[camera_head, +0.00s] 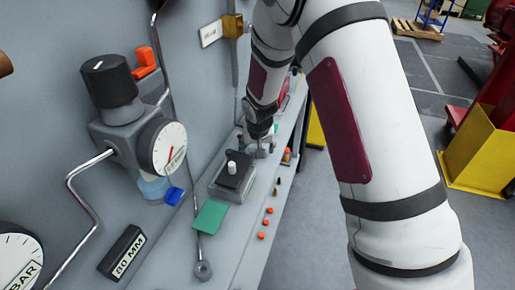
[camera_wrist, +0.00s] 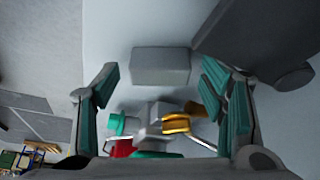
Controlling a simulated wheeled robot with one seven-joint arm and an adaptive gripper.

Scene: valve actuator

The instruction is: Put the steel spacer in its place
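My gripper (camera_head: 261,141) reaches down to the grey ledge, beyond a dark box with a white knob; its tip is small and partly hidden there. In the wrist view my gripper (camera_wrist: 161,82) is open, its two teal-padded fingers wide apart. A plain grey block (camera_wrist: 160,66) shows in the gap between the fingers, touching neither in the picture. It may be the steel spacer, but I cannot tell for sure. Below it in that view is a grey fitting (camera_wrist: 152,122) with a teal knob and a yellow part. I cannot make out the spacer's place.
The dark box (camera_head: 232,172) with the white knob stands on the ledge (camera_head: 238,250). A green plate (camera_head: 210,217) and several small orange caps (camera_head: 268,210) lie nearer. A gauge (camera_head: 163,147) and bent pipes stick out from the panel. A large dark body (camera_wrist: 265,35) fills the wrist view's upper right.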

